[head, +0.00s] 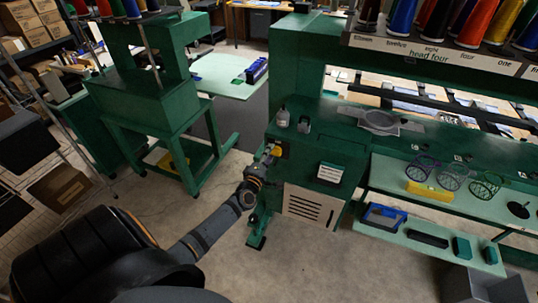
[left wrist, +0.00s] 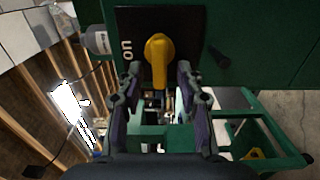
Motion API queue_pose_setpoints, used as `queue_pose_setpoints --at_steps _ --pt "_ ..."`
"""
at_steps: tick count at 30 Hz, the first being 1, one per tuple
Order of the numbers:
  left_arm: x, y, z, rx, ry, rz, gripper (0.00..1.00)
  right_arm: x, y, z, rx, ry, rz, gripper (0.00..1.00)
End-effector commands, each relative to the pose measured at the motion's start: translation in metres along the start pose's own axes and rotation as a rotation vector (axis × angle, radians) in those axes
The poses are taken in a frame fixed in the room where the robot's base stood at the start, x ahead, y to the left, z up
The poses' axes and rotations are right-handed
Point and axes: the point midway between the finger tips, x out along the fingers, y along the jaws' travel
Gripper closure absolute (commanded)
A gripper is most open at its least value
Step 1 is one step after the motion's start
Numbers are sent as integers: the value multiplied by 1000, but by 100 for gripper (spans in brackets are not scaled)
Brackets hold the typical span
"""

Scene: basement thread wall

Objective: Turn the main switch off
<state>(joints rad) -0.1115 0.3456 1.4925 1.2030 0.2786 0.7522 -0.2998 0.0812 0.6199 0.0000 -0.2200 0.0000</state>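The main switch is a yellow rotary handle (left wrist: 158,58) on a black plate (left wrist: 190,25) in the left wrist view. Its narrow end points down in that picture, and the word "on" stands on the plate to its left. In the head view the yellow handle (head: 278,152) shows on the green machine's left end, partly hidden by my gripper. My left gripper (head: 269,156) is right at the switch. In the left wrist view its fingers (left wrist: 157,78) are spread on either side of the handle's lower end, with gaps on both sides. My right gripper is not in view.
The green machine (head: 296,58) carries a bottle (head: 283,117) on its ledge above the switch. A vented panel (head: 309,207) is below. Shelves with hoops (head: 453,178) stretch right. Another green machine stand (head: 150,105) is at left. The floor between is clear.

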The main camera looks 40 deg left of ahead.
Motion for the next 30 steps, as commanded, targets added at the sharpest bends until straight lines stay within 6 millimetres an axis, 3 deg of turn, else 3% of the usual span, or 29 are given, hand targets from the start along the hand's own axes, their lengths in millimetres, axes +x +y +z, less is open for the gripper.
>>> queue_pose_setpoints --at_steps 5,12,18,23,30 --pt "-15 -1 0 1 -1 -2 63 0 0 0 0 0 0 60" --pt "-73 -2 0 2 -1 -4 63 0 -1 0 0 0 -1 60" --pt "-109 -1 0 1 -1 -3 63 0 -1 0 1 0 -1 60" --pt "-120 0 0 1 0 -1 63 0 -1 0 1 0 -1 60" --pt "-120 0 0 0 0 0 63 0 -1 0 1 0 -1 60"
